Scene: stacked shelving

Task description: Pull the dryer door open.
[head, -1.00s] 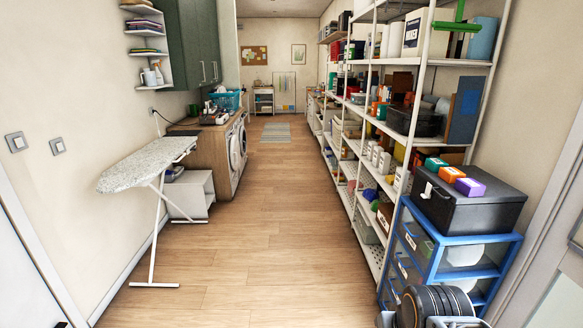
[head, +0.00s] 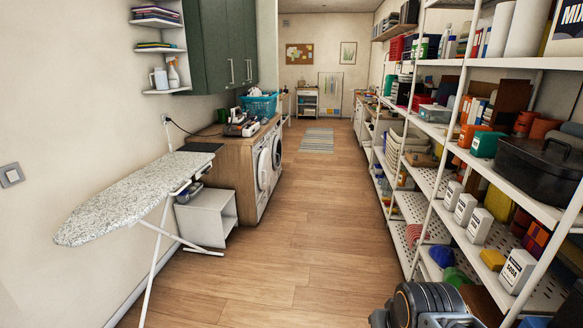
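Two white front-loading machines stand side by side under a wooden counter on the left, seen at a steep angle. The nearer machine has a round door (head: 264,168), and the farther one has a round door (head: 277,151). Both doors look shut. I cannot tell which machine is the dryer. A dark rounded part of my arm shows at the bottom right, far short of the machines. My gripper's fingers cannot be seen.
An ironing board (head: 140,195) stands at the near left, with a white open cabinet (head: 207,217) beyond it. Tall white shelving (head: 455,172) lines the right side. The wooden floor (head: 290,235) between is clear, with a striped rug (head: 317,140) farther back.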

